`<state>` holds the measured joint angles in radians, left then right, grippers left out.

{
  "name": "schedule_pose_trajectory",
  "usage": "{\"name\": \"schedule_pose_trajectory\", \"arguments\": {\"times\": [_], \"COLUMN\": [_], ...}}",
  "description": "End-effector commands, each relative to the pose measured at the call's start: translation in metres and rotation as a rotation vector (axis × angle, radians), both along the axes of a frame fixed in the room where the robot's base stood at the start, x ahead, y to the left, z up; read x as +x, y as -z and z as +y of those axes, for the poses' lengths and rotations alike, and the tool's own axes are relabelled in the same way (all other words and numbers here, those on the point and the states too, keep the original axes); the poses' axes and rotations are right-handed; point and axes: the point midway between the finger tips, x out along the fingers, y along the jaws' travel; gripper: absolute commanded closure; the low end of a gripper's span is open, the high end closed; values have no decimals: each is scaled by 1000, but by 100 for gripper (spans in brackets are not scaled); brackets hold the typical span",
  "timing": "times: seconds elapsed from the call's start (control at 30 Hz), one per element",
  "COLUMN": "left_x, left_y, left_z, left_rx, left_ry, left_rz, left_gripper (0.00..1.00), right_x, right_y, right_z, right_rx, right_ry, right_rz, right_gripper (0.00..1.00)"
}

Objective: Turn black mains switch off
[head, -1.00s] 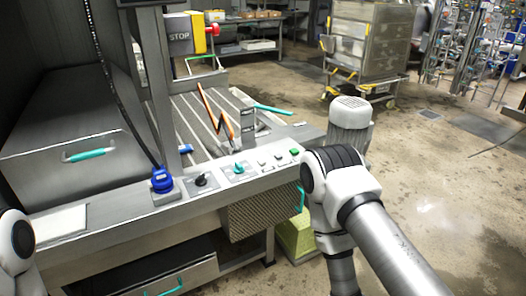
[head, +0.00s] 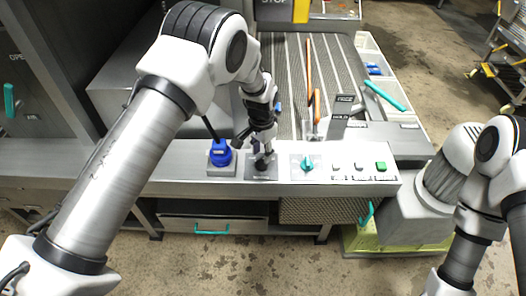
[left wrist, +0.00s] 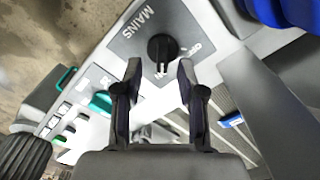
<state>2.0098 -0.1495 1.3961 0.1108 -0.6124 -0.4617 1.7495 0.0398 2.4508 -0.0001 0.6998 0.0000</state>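The black mains switch (left wrist: 162,48) is a round knob with a white mark, on a grey plate labelled MAINS (left wrist: 137,20) in the left wrist view. In the head view the knob (head: 262,162) is partly hidden by my left gripper (head: 256,146), which points down over it. In the left wrist view my left gripper (left wrist: 160,74) is open, with one finger to each side just below the knob in the picture. I cannot tell whether the fingers touch it. My right arm (head: 468,215) is at the right of the head view; its gripper is out of the picture.
A blue plug-like part (head: 220,153) stands close left of the switch. A teal knob (head: 308,165), white buttons and a green button (head: 381,166) lie to the right on the panel. A slatted conveyor (head: 345,75) with an orange rod (head: 308,70) is behind.

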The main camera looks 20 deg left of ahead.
Motion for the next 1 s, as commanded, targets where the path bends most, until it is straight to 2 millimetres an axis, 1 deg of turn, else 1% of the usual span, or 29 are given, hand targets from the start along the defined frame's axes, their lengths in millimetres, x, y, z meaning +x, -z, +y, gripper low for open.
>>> {"name": "schedule_pose_trajectory", "arguments": {"times": [0.03, 0.1, 0.2, 0.43, 0.47, 0.5, 0.53, 0.57, 1.0], "left_x": [-1, -1, 0, 0, 0, 0, 0, 0, -1], "left_y": [8, 19, 29, 31, 31, 31, 31, 31, 33], "left_z": [0, 0, 0, 0, 0, 0, 0, 0, 0], "left_rx": [-1, 0, 0, 0, 0, 0, 0, 0, 0], "left_ry": [0, 0, 0, 0, 0, -1, -1, -1, -28], "left_rz": [3, 2, 0, 0, 0, 0, 0, 0, 1], "left_gripper": [60, 60, 60, 60, 68, 82, 92, 100, 100], "right_x": [0, 0, 1, 1, 1, 1, 1, 1, 1], "right_y": [-5, -7, -8, -7, -7, -7, -7, -7, -5], "right_z": [0, 0, 0, 0, 0, 0, 0, 0, 0], "right_rx": [0, 0, 0, 0, 0, 0, 0, 0, 0], "right_ry": [0, 0, 0, 0, 0, 0, 0, 0, 0], "right_rz": [-1, -1, -1, -2, -2, -1, -1, -1, -2], "right_gripper": [60, 60, 60, 60, 60, 60, 60, 60, 60]}}
